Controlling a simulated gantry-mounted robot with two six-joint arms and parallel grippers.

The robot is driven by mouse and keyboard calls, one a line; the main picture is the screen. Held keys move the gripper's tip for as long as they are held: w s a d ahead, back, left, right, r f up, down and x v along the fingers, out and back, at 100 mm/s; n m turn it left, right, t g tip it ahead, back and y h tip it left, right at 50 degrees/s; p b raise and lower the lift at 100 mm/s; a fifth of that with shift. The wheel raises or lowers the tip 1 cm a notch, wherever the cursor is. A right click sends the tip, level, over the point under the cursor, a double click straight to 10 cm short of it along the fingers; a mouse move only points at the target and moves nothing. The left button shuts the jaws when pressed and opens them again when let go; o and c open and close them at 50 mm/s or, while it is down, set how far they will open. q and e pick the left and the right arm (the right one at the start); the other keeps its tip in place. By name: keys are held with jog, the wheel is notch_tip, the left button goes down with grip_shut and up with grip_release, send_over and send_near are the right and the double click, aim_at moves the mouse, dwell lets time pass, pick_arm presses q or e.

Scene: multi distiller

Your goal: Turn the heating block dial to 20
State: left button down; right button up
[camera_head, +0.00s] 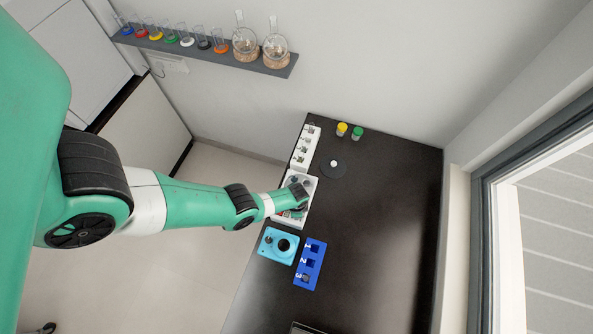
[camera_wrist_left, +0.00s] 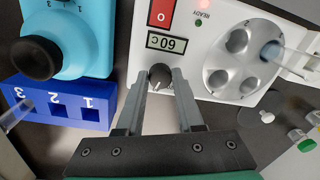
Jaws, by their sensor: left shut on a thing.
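The heating block (camera_head: 279,211) is a white box on the black bench, also at the top of the left wrist view (camera_wrist_left: 245,75). It has a red switch (camera_wrist_left: 162,13), a small display (camera_wrist_left: 166,42) that appears to read 60 C, upside down in this view, and a round metal block with wells. Its dark dial (camera_wrist_left: 160,76) sits below the display. My left gripper (camera_wrist_left: 160,84) is shut on the dial, one finger on each side. In the head view my left gripper (camera_head: 298,203) is over the block and hides part of it. My right gripper is not in view.
A cyan device (camera_head: 278,245) and a blue numbered rack (camera_head: 310,264) stand close beside the block. The bench's right side is clear.

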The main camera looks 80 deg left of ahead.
pick_arm(q)
jog(key=n, duration=0.6)
jog(key=shift+w+b, duration=0.1)
jog(key=shift+b, duration=0.25)
jog(key=n, duration=0.6)
jog(key=shift+g, duration=0.3)
jog(key=c, duration=0.5)
grip_release()
jog(key=shift+c, duration=0.2)
